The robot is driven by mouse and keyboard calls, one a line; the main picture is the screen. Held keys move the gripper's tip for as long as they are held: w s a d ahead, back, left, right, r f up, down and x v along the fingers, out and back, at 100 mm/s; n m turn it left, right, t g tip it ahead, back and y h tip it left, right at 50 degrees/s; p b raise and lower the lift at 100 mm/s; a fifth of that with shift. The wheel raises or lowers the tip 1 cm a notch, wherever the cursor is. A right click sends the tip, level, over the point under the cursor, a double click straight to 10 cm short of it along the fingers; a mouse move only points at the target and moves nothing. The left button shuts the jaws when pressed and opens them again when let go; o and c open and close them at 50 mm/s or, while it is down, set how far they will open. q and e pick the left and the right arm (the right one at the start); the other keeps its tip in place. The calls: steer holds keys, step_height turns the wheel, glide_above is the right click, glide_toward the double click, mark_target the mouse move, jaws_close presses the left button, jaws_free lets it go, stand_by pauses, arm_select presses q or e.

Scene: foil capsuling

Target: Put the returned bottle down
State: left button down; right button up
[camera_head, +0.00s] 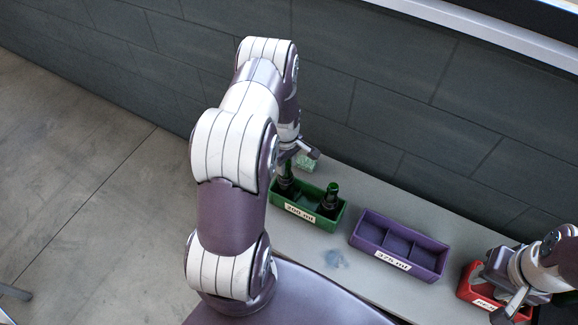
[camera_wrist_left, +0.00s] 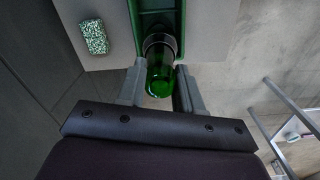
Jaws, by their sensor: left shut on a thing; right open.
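A dark green bottle (camera_head: 286,180) stands in or just over the left part of the green bin (camera_head: 299,218) in the head view. My left gripper (camera_head: 297,157) is at its upper part. In the left wrist view, the left gripper (camera_wrist_left: 158,88) has its fingers on either side of the green bottle (camera_wrist_left: 160,72), shut on it. The bottle's lower part is hidden by the bin wall, so I cannot tell whether it touches the floor. A second green bottle (camera_head: 331,194) stands in the bin's right part. My right gripper (camera_head: 503,285) is open at the red bin (camera_head: 469,289).
An empty purple bin (camera_head: 434,262) with dividers stands between the green and red bins on the pale table (camera_head: 300,240). A speckled green-white block (camera_wrist_left: 94,36) lies beside the green bin. A bluish smudge (camera_head: 335,259) marks the table front. A dark wall rises behind.

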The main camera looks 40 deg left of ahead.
arm_select(q)
steer(key=shift+w+f, duration=0.2)
steer(key=shift+f, duration=0.5)
steer(key=shift+s+r, duration=0.1)
steer(key=shift+s, duration=0.1)
steer(key=c, duration=0.8)
jaws_free()
steer(key=shift+w+f, duration=0.1)
steer(key=shift+f, duration=0.1)
steer(key=shift+o, duration=0.2)
step_height(320, 180, up, 13)
steer(key=s+d+r+m, duration=0.5)
steer(key=s+d+m, duration=0.1)
steer(key=d+m, duration=0.2)
steer(key=s+d+r+m+t, duration=0.1)
steer(key=s+d+r+m, duration=0.4)
steer(key=d+m, duration=0.3)
steer(key=shift+s+d+r+b, duration=0.15)
steer(key=shift+s+d+b, duration=0.1)
steer(key=shift+s+b, duration=0.1)
